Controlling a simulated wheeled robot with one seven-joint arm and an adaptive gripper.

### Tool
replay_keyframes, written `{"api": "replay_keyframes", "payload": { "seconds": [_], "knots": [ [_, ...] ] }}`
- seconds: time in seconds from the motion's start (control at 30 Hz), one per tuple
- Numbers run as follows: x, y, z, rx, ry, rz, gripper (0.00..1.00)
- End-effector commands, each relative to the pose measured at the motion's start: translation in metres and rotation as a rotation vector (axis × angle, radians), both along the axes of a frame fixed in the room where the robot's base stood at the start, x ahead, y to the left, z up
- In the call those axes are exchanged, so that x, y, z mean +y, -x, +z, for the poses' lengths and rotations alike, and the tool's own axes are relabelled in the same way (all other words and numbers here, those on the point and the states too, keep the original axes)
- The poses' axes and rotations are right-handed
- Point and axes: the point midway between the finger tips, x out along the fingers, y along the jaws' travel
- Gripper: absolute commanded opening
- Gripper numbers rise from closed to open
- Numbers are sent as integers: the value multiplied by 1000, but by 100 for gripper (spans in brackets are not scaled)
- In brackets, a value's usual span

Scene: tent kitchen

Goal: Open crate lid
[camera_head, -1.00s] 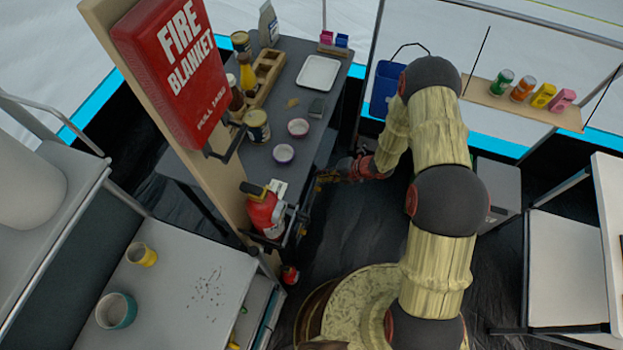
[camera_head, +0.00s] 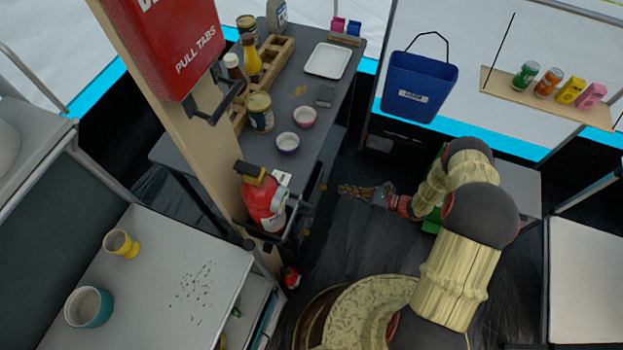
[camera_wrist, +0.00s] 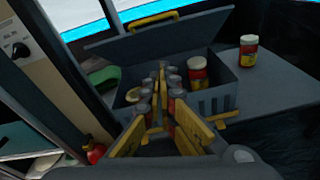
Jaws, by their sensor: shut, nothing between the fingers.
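The grey crate (camera_wrist: 212,100) shows in the wrist view with its lid (camera_wrist: 185,32) raised at the back, tilted up, with a yellow handle (camera_wrist: 153,21) on its top edge. Inside I see a jar with a red label (camera_wrist: 198,74) and a round pale-topped item (camera_wrist: 133,95); my fingers hide part of the inside. My gripper (camera_wrist: 161,68) is shut and empty, in front of the crate in the picture. I cannot tell whether it touches the crate. In the head view my gripper (camera_head: 342,190) is right of the dark table; I cannot make out the crate there.
Another jar (camera_wrist: 248,52) stands on the surface right of the crate. In the head view, the dark table (camera_head: 310,95) carries bowls, jars and a white tray (camera_head: 328,61). A red extinguisher (camera_head: 264,200) hangs left of my gripper. A blue bin (camera_head: 418,88) is beyond my arm.

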Motion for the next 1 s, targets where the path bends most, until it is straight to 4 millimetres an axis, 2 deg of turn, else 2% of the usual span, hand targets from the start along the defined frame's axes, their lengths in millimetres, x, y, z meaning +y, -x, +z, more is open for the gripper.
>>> {"api": "replay_keyframes", "payload": {
  "seconds": [0.13,0.37,0.87,1.0],
  "knots": [
    [3,2,11,-166,15,34,0],
    [12,-1,10,-220,32,43,0],
    [99,-31,-4,-217,33,45,0],
    [112,-38,11,-219,33,43,0]
  ]
}}
